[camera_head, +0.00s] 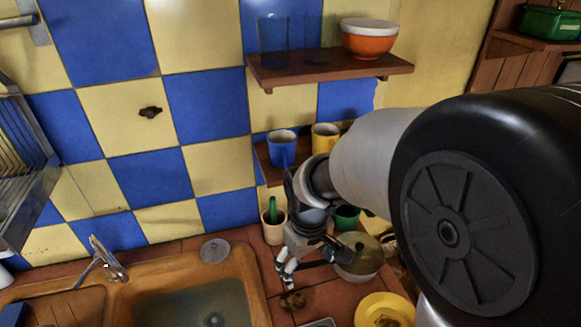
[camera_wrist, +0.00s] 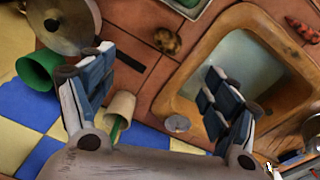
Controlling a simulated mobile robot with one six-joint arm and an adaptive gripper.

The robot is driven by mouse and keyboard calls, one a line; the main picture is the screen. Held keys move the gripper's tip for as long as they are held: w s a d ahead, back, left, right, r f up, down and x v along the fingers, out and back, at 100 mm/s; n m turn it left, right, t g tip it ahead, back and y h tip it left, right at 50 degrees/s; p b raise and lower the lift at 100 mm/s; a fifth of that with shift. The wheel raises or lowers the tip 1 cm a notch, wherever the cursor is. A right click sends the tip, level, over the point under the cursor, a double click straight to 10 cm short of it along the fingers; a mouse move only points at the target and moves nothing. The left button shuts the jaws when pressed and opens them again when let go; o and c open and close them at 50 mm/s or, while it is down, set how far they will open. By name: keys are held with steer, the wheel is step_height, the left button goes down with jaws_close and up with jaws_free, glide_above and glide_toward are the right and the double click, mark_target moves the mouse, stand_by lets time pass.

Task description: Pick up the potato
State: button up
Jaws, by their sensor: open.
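A small brown lump, which looks like the potato (camera_head: 292,300), lies on the tiled counter just right of the sink in the head view. In the wrist view the potato (camera_wrist: 167,40) lies beyond the fingertips, between their lines and a little above the picture's middle. My gripper (camera_head: 308,262) is above the counter, behind the potato in the head view. Its two fingers are spread wide in the wrist view (camera_wrist: 158,72), with nothing between them. The fingers do not touch the potato.
The sink (camera_head: 259,290) lies left of the potato. A lidded pot (camera_head: 360,262), a green cup (camera_head: 347,217) and a beige cup (camera_wrist: 120,106) stand near my gripper. A yellow plate (camera_head: 372,303) is at front right. A wooden shelf (camera_head: 330,70) is above.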

steer(key=n, duration=0.1)
glide_toward(293, 298)
steer(key=shift+n+g, duration=0.3)
steer(key=shift+g, duration=0.1)
step_height(293, 298, down, 5)
steer(key=b, duration=0.2)
steer(key=shift+d+b, duration=0.1)
steer(key=shift+b, duration=0.3)
steer(key=shift+w+f+b, duration=0.25)
steer(key=shift+f+b, duration=0.25)
steer(key=shift+f, duration=0.95)
steer(key=shift+w+f+b, duration=0.2)
steer(key=shift+f+b, duration=0.3)
steer(key=shift+f, duration=0.95)
steer(key=shift+c, duration=0.2)
steer(key=c, duration=1.1)
steer(key=shift+r, duration=0.2)
steer(key=shift+c, duration=0.2)
